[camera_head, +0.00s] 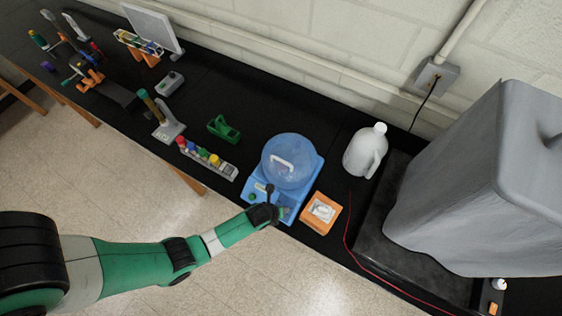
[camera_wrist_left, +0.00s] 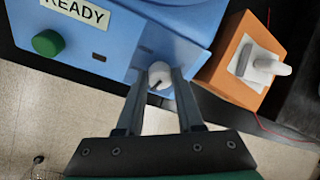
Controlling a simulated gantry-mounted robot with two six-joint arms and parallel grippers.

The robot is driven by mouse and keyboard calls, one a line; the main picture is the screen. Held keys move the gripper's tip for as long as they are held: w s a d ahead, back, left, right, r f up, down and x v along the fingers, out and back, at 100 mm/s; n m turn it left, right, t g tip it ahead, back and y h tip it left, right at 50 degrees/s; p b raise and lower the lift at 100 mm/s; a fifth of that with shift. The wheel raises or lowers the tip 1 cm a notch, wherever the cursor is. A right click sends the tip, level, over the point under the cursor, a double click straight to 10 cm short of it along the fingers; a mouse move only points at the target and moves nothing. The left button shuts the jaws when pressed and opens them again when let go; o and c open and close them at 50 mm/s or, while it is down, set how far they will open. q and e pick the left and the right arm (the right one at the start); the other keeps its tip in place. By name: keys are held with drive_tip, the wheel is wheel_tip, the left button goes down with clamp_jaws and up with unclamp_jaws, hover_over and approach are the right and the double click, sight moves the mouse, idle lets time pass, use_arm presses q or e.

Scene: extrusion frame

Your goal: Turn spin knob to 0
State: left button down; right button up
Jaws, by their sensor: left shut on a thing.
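The spin knob (camera_wrist_left: 160,74) is a small round white knob with a dark pointer mark, on the front of a blue machine (camera_wrist_left: 120,40). In the left wrist view, the two fingers of my left gripper (camera_wrist_left: 159,85) are on either side of the knob, shut on it. In the head view, my left arm reaches in from the left to the front of the blue machine (camera_head: 254,192), and the left gripper (camera_head: 275,212) hides the knob there. A translucent blue dome lid (camera_head: 290,160) with a white handle tops the machine. My right gripper is not in view.
A green knob (camera_wrist_left: 47,43) and a READY label (camera_wrist_left: 75,12) are on the same panel. An orange box (camera_head: 321,213) stands right beside the machine. A white jug (camera_head: 365,150) is behind it, and a rack of coloured caps (camera_head: 207,158) is to the left.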

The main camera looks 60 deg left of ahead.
use_arm(q)
drive_tip(key=n, duration=0.3)
drive_tip(key=shift+s+f+n+t, duration=0.1)
drive_tip(key=shift+n+t, duration=0.2)
drive_tip(key=n, duration=0.4)
drive_tip(key=shift+f+t+b, duration=0.1)
drive_tip(key=shift+t+b, duration=0.25)
drive_tip(key=shift+t, duration=0.05)
drive_tip(key=n, duration=0.4)
drive_tip(key=shift+s+t+b, duration=0.1)
drive_tip(key=shift+t+b, duration=0.2)
drive_tip(key=shift+b, duration=0.05)
drive_tip(key=n+b, duration=0.1)
drive_tip(key=n, duration=0.2)
drive_tip(key=shift+f+n+t, duration=0.1)
drive_tip(key=shift+n+t, duration=0.2)
drive_tip(key=n+b, duration=0.1)
drive_tip(key=n, duration=0.1)
drive_tip(key=n+y+b, duration=0.1)
drive_tip(key=n, duration=0.2)
drive_tip(key=shift+d+f+n+t+b, duration=0.1)
drive_tip(key=shift+n+t+b, duration=0.2)
drive_tip(key=shift+b, duration=0.1)
drive_tip(key=n+b, duration=0.2)
drive_tip(key=n, duration=0.2)
drive_tip(key=shift+y, duration=0.4)
drive_tip(key=shift+n+b, duration=0.6)
drive_tip(key=shift+n, duration=0.4)
